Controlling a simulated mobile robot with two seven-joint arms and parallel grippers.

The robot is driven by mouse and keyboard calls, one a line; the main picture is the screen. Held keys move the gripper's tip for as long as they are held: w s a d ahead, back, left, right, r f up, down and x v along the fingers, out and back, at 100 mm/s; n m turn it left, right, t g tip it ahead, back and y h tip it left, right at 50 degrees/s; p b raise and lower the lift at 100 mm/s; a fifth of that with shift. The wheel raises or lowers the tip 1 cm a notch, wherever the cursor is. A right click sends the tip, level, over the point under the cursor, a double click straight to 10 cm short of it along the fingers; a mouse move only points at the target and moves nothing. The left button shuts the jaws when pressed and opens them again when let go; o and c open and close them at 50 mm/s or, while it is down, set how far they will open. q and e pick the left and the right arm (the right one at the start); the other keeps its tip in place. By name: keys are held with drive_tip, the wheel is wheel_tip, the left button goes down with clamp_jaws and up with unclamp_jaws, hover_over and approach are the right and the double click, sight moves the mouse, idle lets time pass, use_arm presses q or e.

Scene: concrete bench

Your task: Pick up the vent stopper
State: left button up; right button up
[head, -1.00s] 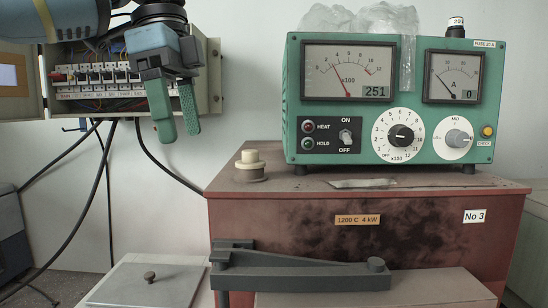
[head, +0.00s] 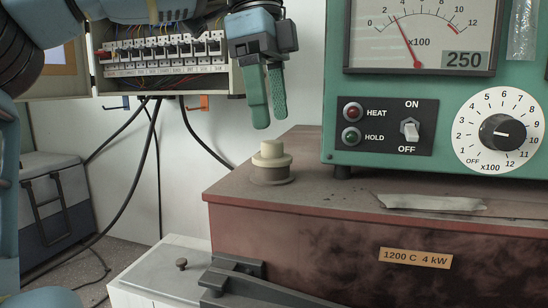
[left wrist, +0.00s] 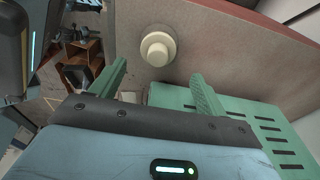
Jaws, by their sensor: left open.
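The vent stopper (head: 271,153) is a small cream knob on a wider, darker round base, upright on top of the red-brown furnace near its left end. It also shows in the left wrist view (left wrist: 157,46), seen from above, beyond the fingertips and between their lines. My left gripper (head: 264,127) hangs above the stopper with its two green fingers pointing down. In the left wrist view its fingers (left wrist: 158,70) are spread apart with nothing between them. The fingers do not touch the stopper. My right gripper shows in neither view.
The green control box (head: 430,168) stands on the furnace right of the stopper. A flat strip (head: 430,202) lies in front of the box. An open breaker panel (head: 165,80) hangs on the wall behind the arm. The furnace top (head: 325,185) around the stopper is clear.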

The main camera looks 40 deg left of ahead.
sight(272, 141)
use_arm(q)
drive_tip(key=shift+w+f, duration=0.1)
drive_tip(key=shift+f, duration=0.2)
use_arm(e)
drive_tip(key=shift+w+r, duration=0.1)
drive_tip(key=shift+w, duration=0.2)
use_arm(q)
drive_tip(key=shift+d+f, duration=0.1)
drive_tip(key=shift+f, duration=0.45)
drive_tip(key=f, duration=0.3)
drive_tip(key=shift+s+d+f+p, duration=0.15)
drive_tip(key=shift+s+f+p, duration=0.1)
drive_tip(key=shift+f+p, duration=0.15)
drive_tip(key=shift+w+f, duration=0.1)
drive_tip(key=shift+f, duration=0.1)
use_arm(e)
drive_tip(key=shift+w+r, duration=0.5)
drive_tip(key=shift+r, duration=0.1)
use_arm(q)
drive_tip(key=shift+c, duration=0.3)
drive_tip(key=c, duration=1)
